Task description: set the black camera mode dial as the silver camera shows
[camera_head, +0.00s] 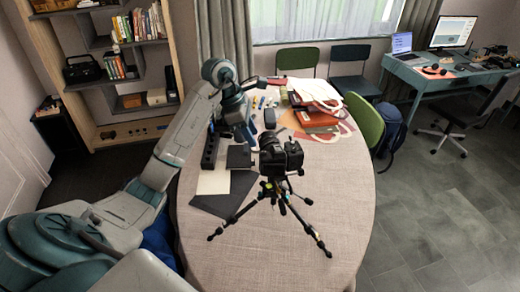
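The black camera (272,160) sits on top of a small black tripod (283,192) that stands with spread legs on the oval table (300,255). Its mode dial is too small to make out. I cannot make out a silver camera. My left arm comes in from the left, and its wrist bends down over the table behind and left of the black camera. My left gripper (249,137) points downward there, apart from the camera as far as I can see. Its fingers are too small and dark to tell open from shut. My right gripper is not in view.
A black slotted block (210,150), a dark mat (238,192) and a pale sheet (213,181) lie left of the tripod. Red books (316,117) and papers crowd the table's far side. The near table is clear. A green chair (364,122) stands at right.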

